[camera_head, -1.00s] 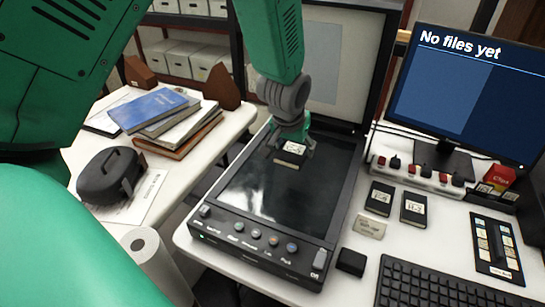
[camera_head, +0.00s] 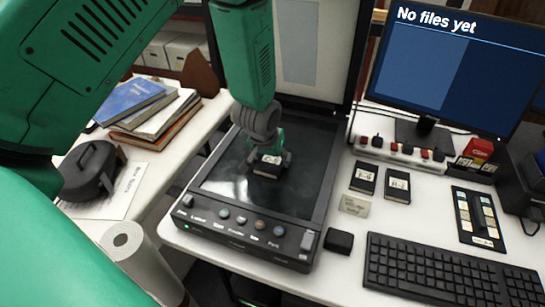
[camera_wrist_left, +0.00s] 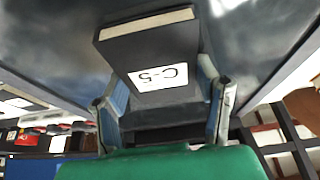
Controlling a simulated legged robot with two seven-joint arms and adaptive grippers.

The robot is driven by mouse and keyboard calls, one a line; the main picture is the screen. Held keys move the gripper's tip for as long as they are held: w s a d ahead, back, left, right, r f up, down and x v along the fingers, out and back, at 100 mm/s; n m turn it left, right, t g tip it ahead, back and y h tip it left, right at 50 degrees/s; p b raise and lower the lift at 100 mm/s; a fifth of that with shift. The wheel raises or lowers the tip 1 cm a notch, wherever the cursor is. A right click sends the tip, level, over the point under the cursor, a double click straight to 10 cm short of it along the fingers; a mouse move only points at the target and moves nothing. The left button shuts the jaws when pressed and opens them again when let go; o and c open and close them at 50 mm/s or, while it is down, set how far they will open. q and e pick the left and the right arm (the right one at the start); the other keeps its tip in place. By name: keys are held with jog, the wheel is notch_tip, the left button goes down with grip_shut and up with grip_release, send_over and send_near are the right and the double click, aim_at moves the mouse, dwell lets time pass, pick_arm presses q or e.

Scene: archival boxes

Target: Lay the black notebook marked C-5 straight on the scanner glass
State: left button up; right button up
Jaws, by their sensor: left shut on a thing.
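The black notebook marked C-5 (camera_head: 267,168) is over the dark scanner glass (camera_head: 225,172) in the head view. My left gripper (camera_head: 268,160) is shut on it from above. In the left wrist view the notebook (camera_wrist_left: 150,50) sits between the two fingers (camera_wrist_left: 165,105), its white C-5 label facing the camera. Whether its underside touches the glass I cannot tell. The scanner's button panel (camera_head: 245,230) is along its front edge. My right gripper is not in view.
Two other small dark notebooks, one (camera_head: 363,178) and another (camera_head: 397,186), lie right of the scanner near a small label card (camera_head: 354,205). A keyboard (camera_head: 440,268), monitor (camera_head: 455,75) and black block (camera_head: 339,241) are also there. The scanner's raised lid (camera_head: 312,50) stands behind the glass.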

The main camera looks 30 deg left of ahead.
pick_arm(q)
jog(key=o, duration=1.2)
jog(key=shift+f, duration=0.1)
jog(key=p+v, duration=0.1)
jog(key=v, duration=1.1)
jog(key=shift+p, duration=0.3)
